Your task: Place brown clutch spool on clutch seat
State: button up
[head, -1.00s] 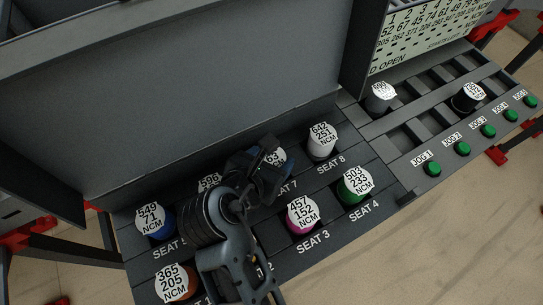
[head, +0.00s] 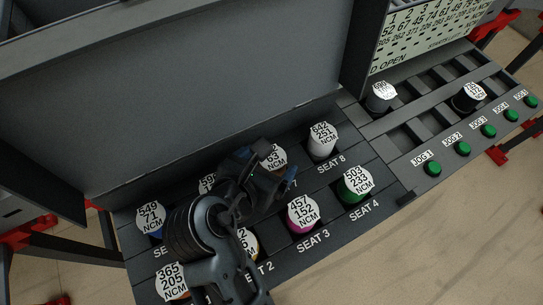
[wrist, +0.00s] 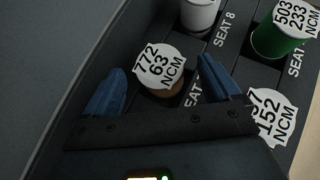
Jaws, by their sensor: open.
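The brown clutch spool (wrist: 166,91), with a white label reading 772 63 NCM, stands in the row by the partly hidden SEAT 7 lettering. In the head view its label (head: 277,156) shows just past my gripper. My gripper (head: 264,168) is open. In the wrist view its two blue fingers (wrist: 162,78) lie to the left and right of the spool, with gaps to the label. I cannot tell how far the fingertips are above the seat. The spool's lower body is mostly hidden.
A white spool (head: 321,142) stands at SEAT 8, a green one (head: 354,187) at SEAT 4 and a magenta one (head: 302,218) at SEAT 3. A tall grey panel (head: 190,90) rises behind the seats. Slots with two spools and green jog buttons (head: 463,149) lie at right.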

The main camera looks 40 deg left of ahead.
jog(key=v, duration=0.9)
jog(key=shift+r, duration=0.1)
